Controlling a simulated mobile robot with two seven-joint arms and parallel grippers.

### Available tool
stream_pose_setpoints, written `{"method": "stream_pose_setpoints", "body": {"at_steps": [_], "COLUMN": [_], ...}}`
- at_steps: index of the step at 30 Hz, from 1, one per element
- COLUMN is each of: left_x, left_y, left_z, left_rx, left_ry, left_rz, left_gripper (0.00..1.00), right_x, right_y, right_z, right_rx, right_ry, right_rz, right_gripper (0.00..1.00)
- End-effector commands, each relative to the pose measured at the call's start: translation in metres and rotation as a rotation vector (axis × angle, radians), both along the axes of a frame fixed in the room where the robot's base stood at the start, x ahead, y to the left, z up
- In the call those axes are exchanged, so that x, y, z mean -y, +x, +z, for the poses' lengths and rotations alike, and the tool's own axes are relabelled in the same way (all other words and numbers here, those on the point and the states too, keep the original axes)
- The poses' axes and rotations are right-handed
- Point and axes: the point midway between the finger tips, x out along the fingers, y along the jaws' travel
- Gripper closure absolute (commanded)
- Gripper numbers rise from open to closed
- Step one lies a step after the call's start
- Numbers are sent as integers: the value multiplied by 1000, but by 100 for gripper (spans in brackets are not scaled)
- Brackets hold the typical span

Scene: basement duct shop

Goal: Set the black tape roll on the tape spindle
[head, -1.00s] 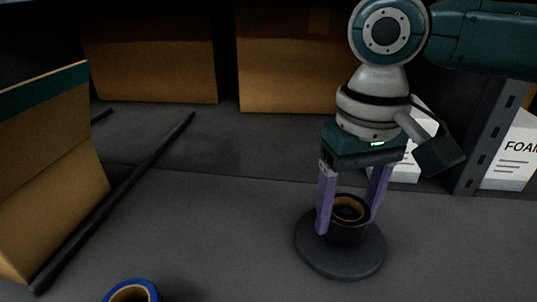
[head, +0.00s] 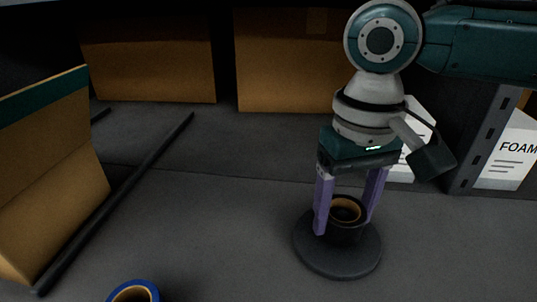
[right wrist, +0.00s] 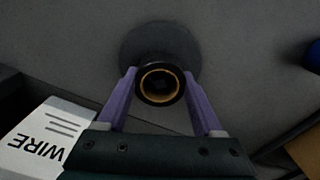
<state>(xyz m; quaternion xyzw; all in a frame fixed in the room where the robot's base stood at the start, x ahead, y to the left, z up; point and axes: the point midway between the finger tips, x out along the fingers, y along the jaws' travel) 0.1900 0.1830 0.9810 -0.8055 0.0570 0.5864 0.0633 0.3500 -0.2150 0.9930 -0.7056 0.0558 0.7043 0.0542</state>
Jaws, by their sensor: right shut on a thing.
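The black tape roll (head: 346,227), with a tan core, is between the two purple fingers of my right gripper (head: 343,218). The gripper is shut on it, pointing down. The tape spindle shows as a round dark base (head: 338,263) directly under the roll. Its post is not clearly visible. In the right wrist view the roll (right wrist: 160,99) is seen from above, overlapping the base (right wrist: 155,38), with a dark shape inside its core. I cannot tell whether the roll rests on the base or hangs just above it. My left gripper is not in view.
A blue tape roll (head: 133,291) lies at the bottom edge. A cardboard box (head: 50,180) and a long dark bar (head: 125,185) are at left. More boxes (head: 290,65) stand at the back, and a white FOAM box (head: 510,155) at right. The middle surface is clear.

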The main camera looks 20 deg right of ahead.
Motion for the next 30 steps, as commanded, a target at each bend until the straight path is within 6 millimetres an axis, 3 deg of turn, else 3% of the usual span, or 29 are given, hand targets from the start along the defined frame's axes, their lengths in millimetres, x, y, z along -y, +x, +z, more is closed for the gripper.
{"method": "stream_pose_setpoints", "body": {"at_steps": [6,30], "left_x": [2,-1], "left_y": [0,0], "left_z": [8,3], "left_rx": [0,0], "left_ry": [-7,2], "left_rz": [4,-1], "left_gripper": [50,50], "right_x": [0,0], "right_y": [0,0], "right_z": [1,-9], "right_rx": [0,-1], "right_ry": [1,1], "right_rz": [0,1], "right_gripper": [88,88]}}
